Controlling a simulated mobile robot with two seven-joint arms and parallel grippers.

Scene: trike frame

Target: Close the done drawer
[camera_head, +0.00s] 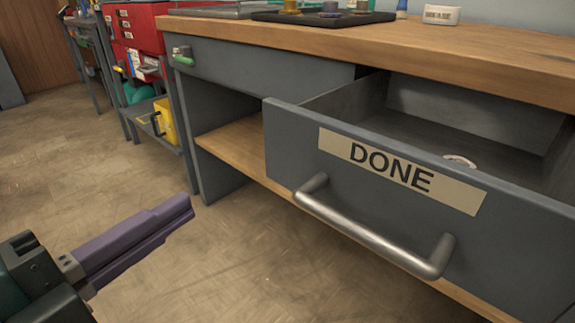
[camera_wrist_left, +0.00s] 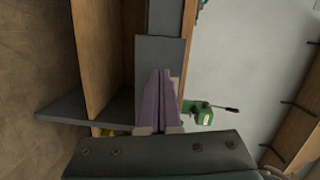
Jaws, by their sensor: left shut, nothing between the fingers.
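The done drawer (camera_head: 300,135) is pulled well out from the workbench in the head view. Its grey front has a tan "DONE" label (camera_head: 400,172) and a metal bar handle (camera_head: 375,238). A small white ring-like object (camera_head: 460,161) lies inside the drawer. My left gripper (camera_head: 188,205) is to the left of the drawer front and apart from it, with its purple fingers shut and empty. In the left wrist view the shut fingers (camera_wrist_left: 163,80) point toward the grey bench parts. My right gripper is not in view.
The wooden bench top (camera_head: 330,35) carries a dark tray (camera_head: 320,17) and a white labelled block (camera_head: 441,15). An open wooden shelf (camera_head: 235,140) sits below. A red cabinet (camera_head: 135,30) and a yellow container (camera_head: 165,120) stand at the left. The floor before the bench is clear.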

